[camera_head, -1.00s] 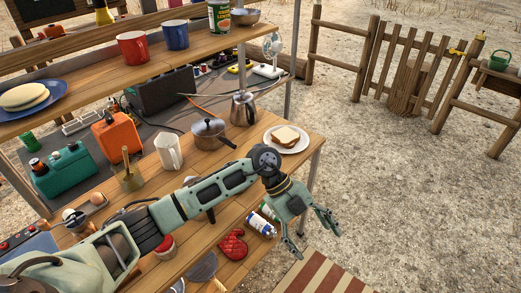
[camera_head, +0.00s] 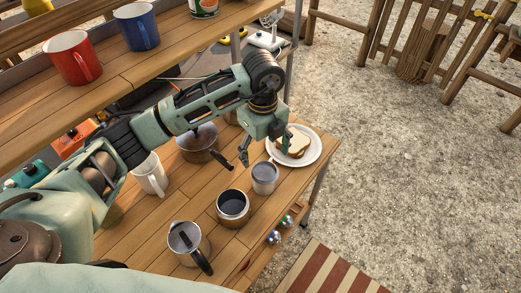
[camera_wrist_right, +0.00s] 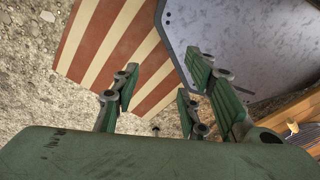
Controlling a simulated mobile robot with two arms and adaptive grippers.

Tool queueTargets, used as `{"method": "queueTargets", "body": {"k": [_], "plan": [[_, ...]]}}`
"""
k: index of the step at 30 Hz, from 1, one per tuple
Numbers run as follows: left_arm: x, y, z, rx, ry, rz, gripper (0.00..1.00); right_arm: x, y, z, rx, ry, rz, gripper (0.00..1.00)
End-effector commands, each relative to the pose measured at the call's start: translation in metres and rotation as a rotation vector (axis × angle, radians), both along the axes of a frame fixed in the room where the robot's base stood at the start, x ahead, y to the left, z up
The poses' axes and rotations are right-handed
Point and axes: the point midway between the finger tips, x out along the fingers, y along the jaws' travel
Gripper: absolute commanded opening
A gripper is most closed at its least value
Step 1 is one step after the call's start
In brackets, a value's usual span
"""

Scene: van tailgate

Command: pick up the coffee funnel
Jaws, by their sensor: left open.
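A small grey metal cup-shaped piece (camera_head: 264,178), which looks like the coffee funnel, stands on the wooden table (camera_head: 285,205) in front of the sandwich plate. My left gripper (camera_head: 265,152) is open, pointing down just above and behind it in the picture. One finger is to its left and the other is by the plate. I see no contact with the piece. A metal pot base (camera_head: 233,206) with a dark inside stands just left of it. A metal jug with a black handle (camera_head: 185,240) stands nearer. My right gripper (camera_wrist_right: 160,90) is open and empty in the right wrist view.
A white plate (camera_head: 312,150) with a sandwich (camera_head: 296,143) sits close beside the left gripper. A saucepan (camera_head: 198,143) and a white mug (camera_head: 150,176) stand left. The upper shelf holds a red mug (camera_head: 72,60) and a blue mug (camera_head: 137,27). A striped mat (camera_head: 330,272) lies below.

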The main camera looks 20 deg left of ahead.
Motion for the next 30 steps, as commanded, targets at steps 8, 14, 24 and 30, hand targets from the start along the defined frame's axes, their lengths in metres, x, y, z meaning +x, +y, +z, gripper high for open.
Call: {"method": "queueTargets", "body": {"k": [8,14,24,30], "plan": [[-0.002,-0.001,-0.023,-0.001,0.004,0.0,0.75,-0.019,-0.015,0.008,-0.019,0.029,0.0,0.4],[-0.005,-0.001,-0.048,-0.001,0.007,-0.001,0.75,-0.051,-0.026,0.025,-0.034,0.075,-0.001,0.4],[-0.003,-0.001,-0.078,-0.002,0.0,-0.001,0.75,-0.014,-0.015,0.031,-0.018,0.019,-0.002,0.4],[-0.003,-0.001,-0.078,-0.002,0.0,-0.001,0.68,-0.01,-0.006,0.031,-0.007,0.013,-0.004,0.4]]}}
